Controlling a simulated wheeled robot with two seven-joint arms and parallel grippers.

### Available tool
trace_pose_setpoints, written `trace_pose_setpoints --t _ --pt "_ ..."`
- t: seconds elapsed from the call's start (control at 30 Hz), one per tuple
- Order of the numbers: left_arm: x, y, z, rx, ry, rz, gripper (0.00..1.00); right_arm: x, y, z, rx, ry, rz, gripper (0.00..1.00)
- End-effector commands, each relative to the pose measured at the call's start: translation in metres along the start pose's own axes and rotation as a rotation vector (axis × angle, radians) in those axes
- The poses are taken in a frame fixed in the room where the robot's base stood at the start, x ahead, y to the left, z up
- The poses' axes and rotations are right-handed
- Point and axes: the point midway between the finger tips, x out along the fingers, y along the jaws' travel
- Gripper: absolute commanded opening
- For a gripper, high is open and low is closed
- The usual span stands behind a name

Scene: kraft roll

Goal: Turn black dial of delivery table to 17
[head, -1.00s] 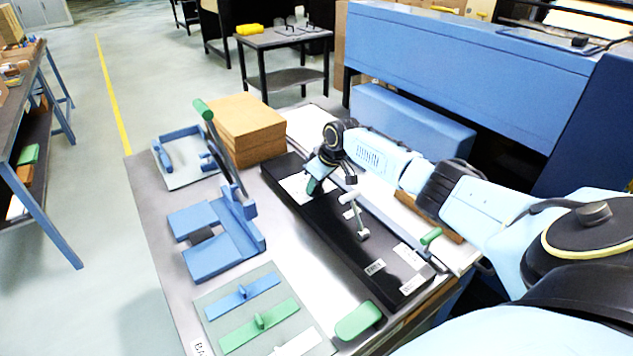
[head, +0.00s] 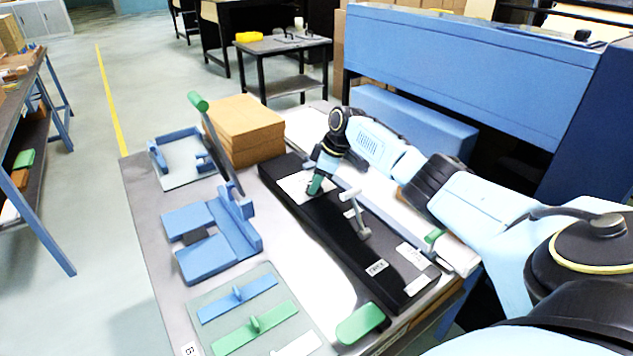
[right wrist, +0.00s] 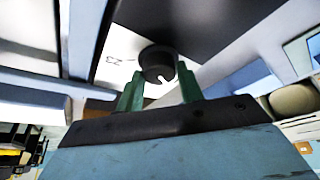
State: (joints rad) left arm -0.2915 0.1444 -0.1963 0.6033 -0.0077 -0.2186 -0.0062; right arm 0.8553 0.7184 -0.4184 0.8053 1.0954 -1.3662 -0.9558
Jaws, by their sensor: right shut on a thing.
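The black dial (right wrist: 157,62) sits on a white scale plate (right wrist: 118,45) with a printed number, which looks like 23, beside it. A pale notch marks the dial's edge. My right gripper (right wrist: 158,84) has its two green fingers on either side of the dial and is shut on it. In the head view the right gripper (head: 315,187) reaches down to the white plate (head: 293,187) at the far end of the long black panel (head: 345,240) and hides the dial. The number the dial points to cannot be read. My left gripper is out of view.
A lever with a pale handle (head: 356,212) rises from the panel near my right gripper. Brown kraft stacks (head: 245,130), blue fixtures (head: 205,245) and a long green-tipped lever (head: 198,102) stand to the left. A green pad (head: 360,323) lies at the front.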

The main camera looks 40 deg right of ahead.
Motion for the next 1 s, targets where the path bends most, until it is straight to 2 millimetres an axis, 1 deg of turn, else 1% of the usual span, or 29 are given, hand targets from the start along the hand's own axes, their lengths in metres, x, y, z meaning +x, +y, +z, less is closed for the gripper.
trace_pose_setpoints --t 0.27,0.3,0.47,0.77,0.87,0.97,1.0 --pt "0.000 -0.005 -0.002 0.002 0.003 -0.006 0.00 0.001 -0.001 0.000 -0.002 -0.001 -0.002 0.14" --pt "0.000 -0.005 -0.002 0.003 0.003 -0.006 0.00 0.001 -0.001 0.000 -0.002 -0.001 -0.002 0.38" --pt "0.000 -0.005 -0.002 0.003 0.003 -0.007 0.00 0.001 -0.001 0.000 -0.001 -0.001 -0.002 0.59" --pt "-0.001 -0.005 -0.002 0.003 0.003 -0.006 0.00 -0.002 0.000 0.000 0.000 0.000 0.000 0.59" --pt "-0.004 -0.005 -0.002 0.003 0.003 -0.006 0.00 -0.011 0.000 0.000 0.000 0.000 0.000 0.59" --pt "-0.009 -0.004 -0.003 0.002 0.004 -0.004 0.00 -0.028 0.000 0.000 -0.001 -0.001 0.002 0.59" --pt "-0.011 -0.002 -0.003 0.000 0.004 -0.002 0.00 -0.037 0.001 0.000 -0.001 -0.001 0.002 0.59"
